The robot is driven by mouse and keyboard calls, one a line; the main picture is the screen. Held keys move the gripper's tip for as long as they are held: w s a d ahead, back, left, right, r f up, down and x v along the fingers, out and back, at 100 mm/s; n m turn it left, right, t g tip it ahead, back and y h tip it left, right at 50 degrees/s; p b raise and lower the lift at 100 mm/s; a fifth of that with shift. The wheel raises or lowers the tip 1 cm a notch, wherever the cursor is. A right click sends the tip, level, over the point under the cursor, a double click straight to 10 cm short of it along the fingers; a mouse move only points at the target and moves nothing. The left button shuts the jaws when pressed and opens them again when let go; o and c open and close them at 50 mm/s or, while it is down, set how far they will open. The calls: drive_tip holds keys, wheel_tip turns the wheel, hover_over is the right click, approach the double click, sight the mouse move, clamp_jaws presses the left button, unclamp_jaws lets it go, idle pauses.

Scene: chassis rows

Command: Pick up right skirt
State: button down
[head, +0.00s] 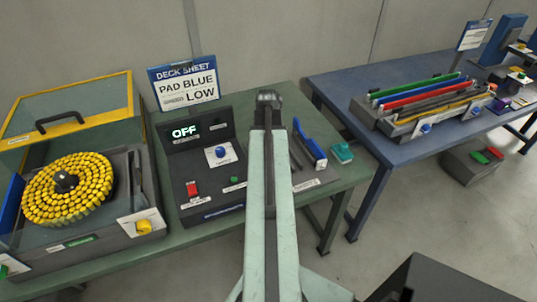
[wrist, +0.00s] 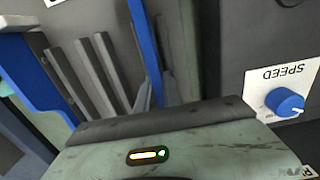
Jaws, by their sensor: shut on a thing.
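A narrow blue strip (wrist: 147,50), which I take to be the right skirt, stands between the fingers of my gripper (wrist: 159,97) in the wrist view. The gripper is shut on it. The lower end of the strip is hidden between the fingers. In the head view my arm covers the gripper and the strip.
Grey bars (wrist: 88,75) and a blue panel (wrist: 25,70) stand close left in the wrist view. A SPEED knob (wrist: 285,102) is at right. In the head view, a control box (head: 208,165) reading OFF and a yellow-ringed turntable (head: 68,190) stand left.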

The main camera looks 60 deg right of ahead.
wheel_tip(320, 180, up, 10)
drive_tip(key=p, duration=1)
drive_tip(key=shift+r, duration=0.15)
